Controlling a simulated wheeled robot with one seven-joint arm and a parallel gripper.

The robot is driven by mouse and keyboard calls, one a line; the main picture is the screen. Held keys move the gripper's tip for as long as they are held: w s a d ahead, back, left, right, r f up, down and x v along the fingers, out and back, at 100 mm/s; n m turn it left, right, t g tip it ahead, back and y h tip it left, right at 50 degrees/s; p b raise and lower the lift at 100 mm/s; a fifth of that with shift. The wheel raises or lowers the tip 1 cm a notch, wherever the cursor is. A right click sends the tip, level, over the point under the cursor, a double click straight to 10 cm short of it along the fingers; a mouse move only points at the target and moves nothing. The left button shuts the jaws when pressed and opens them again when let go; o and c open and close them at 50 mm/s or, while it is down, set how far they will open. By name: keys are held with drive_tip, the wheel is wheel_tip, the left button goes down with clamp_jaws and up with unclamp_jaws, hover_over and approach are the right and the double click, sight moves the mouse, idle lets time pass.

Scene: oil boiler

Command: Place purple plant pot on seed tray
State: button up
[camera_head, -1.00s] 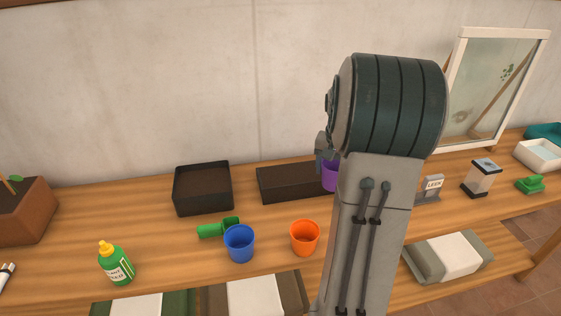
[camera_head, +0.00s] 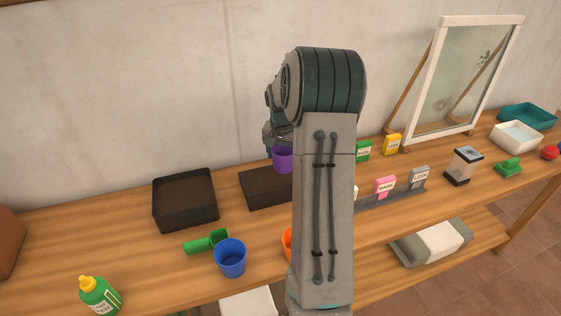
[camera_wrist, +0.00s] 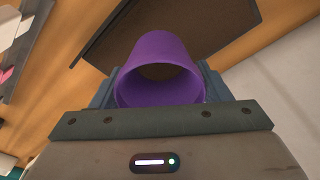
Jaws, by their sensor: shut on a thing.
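My gripper (camera_head: 277,138) is shut on the purple plant pot (camera_head: 283,161) and holds it above the back of the table. In the wrist view the pot (camera_wrist: 158,65) sits between the two fingers (camera_wrist: 160,88), its open mouth towards the camera. A low, dark brown rectangular tray or block (camera_head: 258,190) lies just below and behind the pot; it also shows beyond the pot in the wrist view (camera_wrist: 215,22). My arm hides its right end. A black square tray with brown soil (camera_head: 183,222) stands to its left. I cannot tell which is the seed tray.
A blue pot (camera_head: 230,260), an orange pot (camera_head: 287,242) partly behind my arm and a green scoop (camera_head: 205,242) stand in front. A green bottle (camera_head: 100,295) is at front left. Seed packets (camera_head: 385,186) and a framed pane (camera_head: 465,85) are to the right.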

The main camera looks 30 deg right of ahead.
sight(281, 164)
drive_tip(key=shift+w+a+f, duration=0.15)
drive_tip(key=shift+w+f, duration=0.25)
drive_tip(key=shift+w, duration=0.2)
drive_tip(key=shift+f+p, duration=0.55)
drive_tip(key=shift+f, duration=1.4)
drive_tip(key=shift+f, duration=0.2)
drive_tip(key=o, duration=1)
drive_tip(key=shift+r, duration=0.1)
